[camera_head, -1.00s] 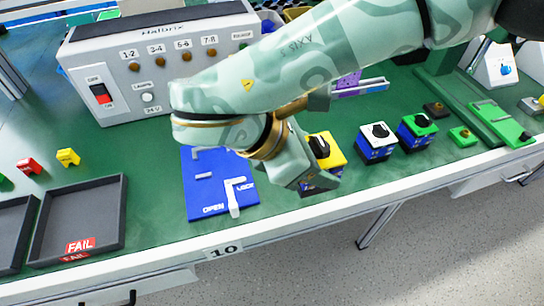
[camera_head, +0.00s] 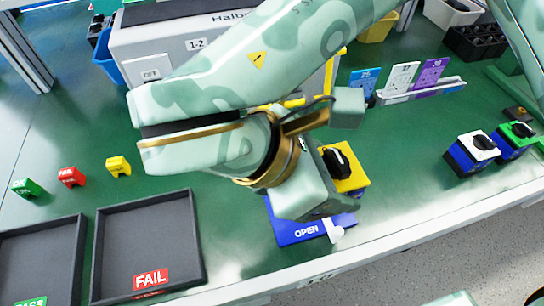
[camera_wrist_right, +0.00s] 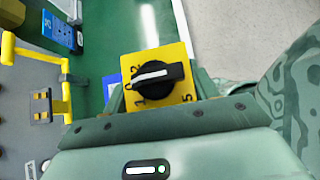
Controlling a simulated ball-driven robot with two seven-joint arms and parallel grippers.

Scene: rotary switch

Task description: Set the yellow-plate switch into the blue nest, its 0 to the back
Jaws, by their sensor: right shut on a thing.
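The yellow-plate switch (camera_head: 352,181) is in my right gripper (camera_head: 334,188), which is shut on it. In the head view it is over or beside the right part of the blue nest (camera_head: 287,236). My gripper hides much of the nest, so I cannot tell whether they touch. The nest's OPEN label and white lever (camera_head: 334,231) show at its front. In the right wrist view the switch's yellow plate (camera_wrist_right: 158,58) faces the camera. Its black knob's white line lies nearly level across the picture. My left gripper is out of view.
A grey FAIL tray (camera_head: 148,246) stands left of the nest. A grey test box (camera_head: 150,45) stands behind my arm. A white-topped switch (camera_head: 477,146) and a green-topped switch (camera_head: 518,133) stand at the right. The table between them and the nest is clear.

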